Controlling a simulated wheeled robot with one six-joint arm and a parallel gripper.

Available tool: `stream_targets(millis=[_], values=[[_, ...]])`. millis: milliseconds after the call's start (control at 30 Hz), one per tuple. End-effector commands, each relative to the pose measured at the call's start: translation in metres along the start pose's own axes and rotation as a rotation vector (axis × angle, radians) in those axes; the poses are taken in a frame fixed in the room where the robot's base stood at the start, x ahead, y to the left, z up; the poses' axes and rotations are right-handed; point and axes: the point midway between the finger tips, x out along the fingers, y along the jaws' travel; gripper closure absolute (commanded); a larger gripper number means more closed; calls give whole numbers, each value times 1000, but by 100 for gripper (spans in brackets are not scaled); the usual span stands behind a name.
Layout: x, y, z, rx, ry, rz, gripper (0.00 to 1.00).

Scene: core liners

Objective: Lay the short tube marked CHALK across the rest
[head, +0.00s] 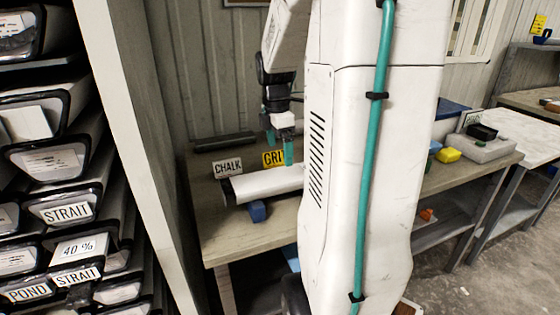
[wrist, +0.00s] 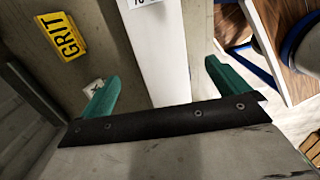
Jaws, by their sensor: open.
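A white tube (head: 268,183) with a dark end lies on the workbench in the head view. A white plate marked CHALK (head: 228,168) is behind its left end; I cannot tell whether it belongs to this tube. My gripper (head: 283,150) is open, its teal fingers pointing down by the tube. In the wrist view a pale tube (wrist: 172,55) with a printed label runs between my open fingers (wrist: 165,92); whether they touch it is unclear. A blue block (head: 257,211) sits at the tube's front side. I cannot make out the rest for certain.
A yellow GRIT plate (head: 273,158) stands behind the tube, partly covered. A dark cylinder (head: 224,141) lies at the bench's back. A shelf of labelled tubes (head: 68,210) is at left. My white column hides the bench's middle. A yellow block (head: 448,155) is at right.

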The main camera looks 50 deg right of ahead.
Motion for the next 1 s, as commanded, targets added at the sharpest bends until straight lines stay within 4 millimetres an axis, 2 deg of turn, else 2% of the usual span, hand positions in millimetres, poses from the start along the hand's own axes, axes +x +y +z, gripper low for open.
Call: stream_targets(millis=[67,133,267,367,400,533,600,733,833,1000], values=[[-7,-1,-2,4,0,2,0],[-14,-7,-13,28,1,7,0],[-35,-37,-60,157,10,31,0],[-52,-81,-107,321,32,54,0],[-56,-102,-123,394,43,60,0],[-62,-169,-161,630,85,66,0],[-60,-200,-173,742,107,62,0],[-54,-242,-182,904,138,48,0],[-50,-259,-184,979,150,39,0],[-47,-267,-184,1024,154,32,0]])
